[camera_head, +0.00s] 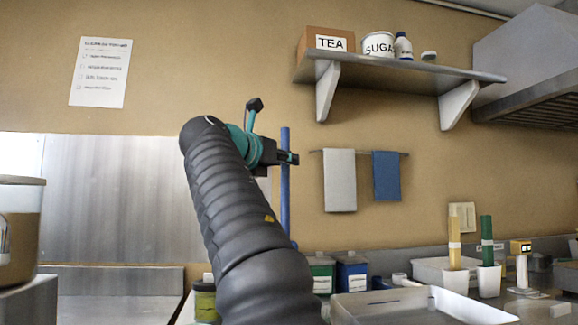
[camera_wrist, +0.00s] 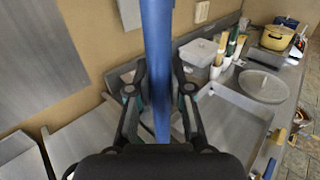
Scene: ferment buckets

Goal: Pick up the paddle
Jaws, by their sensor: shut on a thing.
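The blue paddle (camera_head: 285,190) stands about upright in the head view, in front of the wall. Its blue shaft (camera_wrist: 157,50) runs down through the middle of the wrist view. My gripper (camera_head: 289,158) is shut on the shaft, with one finger on each side of it in the wrist view (camera_wrist: 160,92). The paddle's lower end is hidden behind my arm in the head view and behind my gripper in the wrist view. I cannot tell whether it touches anything below.
A green bucket (camera_head: 320,266) and a blue bucket (camera_head: 351,262) stand behind a pale tray (camera_head: 478,307). White holders carry a yellow upright piece (camera_head: 454,243) and a green one (camera_head: 487,240). A shelf (camera_head: 420,77) with tea and sugar juts out above right.

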